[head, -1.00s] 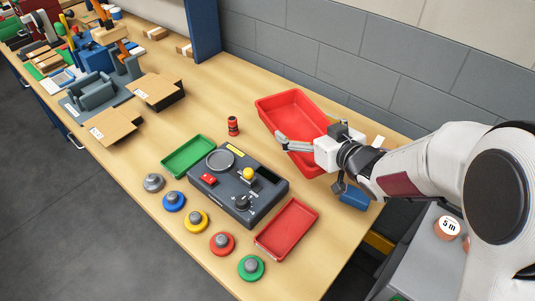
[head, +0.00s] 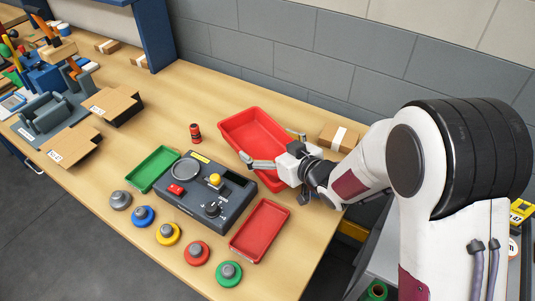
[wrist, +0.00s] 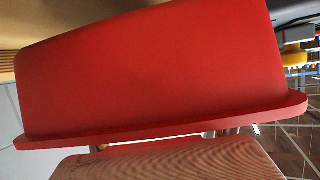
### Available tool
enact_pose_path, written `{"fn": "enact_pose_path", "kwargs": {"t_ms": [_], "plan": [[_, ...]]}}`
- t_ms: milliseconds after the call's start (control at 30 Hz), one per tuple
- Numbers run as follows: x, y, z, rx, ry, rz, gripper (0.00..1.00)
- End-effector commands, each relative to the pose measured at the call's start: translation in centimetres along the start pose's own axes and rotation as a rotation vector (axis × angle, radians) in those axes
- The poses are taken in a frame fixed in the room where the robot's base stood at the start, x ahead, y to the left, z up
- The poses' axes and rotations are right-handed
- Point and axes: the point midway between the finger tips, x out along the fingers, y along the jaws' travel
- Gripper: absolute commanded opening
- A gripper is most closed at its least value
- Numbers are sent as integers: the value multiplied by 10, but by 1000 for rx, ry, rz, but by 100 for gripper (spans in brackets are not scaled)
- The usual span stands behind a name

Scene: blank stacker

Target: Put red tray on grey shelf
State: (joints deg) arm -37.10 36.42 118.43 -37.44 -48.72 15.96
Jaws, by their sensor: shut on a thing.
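A large red tray (head: 240,127) is at the back of the wooden bench, near the grey wall. It also fills most of the wrist view (wrist: 150,75), with its rim along the bottom. My gripper (head: 272,148) is shut on the tray at its right side, one finger on the near side and one on the far side. I cannot tell whether the tray is clear of the bench. A grey surface (head: 384,260), which may be the grey shelf, is at the lower right, partly hidden by my arm.
A smaller red tray (head: 259,232), a dark control box (head: 185,198), a green tray (head: 152,168) and several coloured round knobs stand in front. A cardboard box (head: 333,135) is behind my gripper. A green spool (head: 375,291) is on the grey surface.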

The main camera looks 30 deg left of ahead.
Motion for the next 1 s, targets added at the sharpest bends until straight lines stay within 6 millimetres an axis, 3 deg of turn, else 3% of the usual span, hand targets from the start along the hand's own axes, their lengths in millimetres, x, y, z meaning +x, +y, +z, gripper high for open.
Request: {"fn": "enact_pose_path", "kwargs": {"t_ms": [367,800,1000], "plan": [[1,0,1,0,2,0,67],[12,0,32,1,0,1,67],[13,0,35,-1,2,1,67]]}}
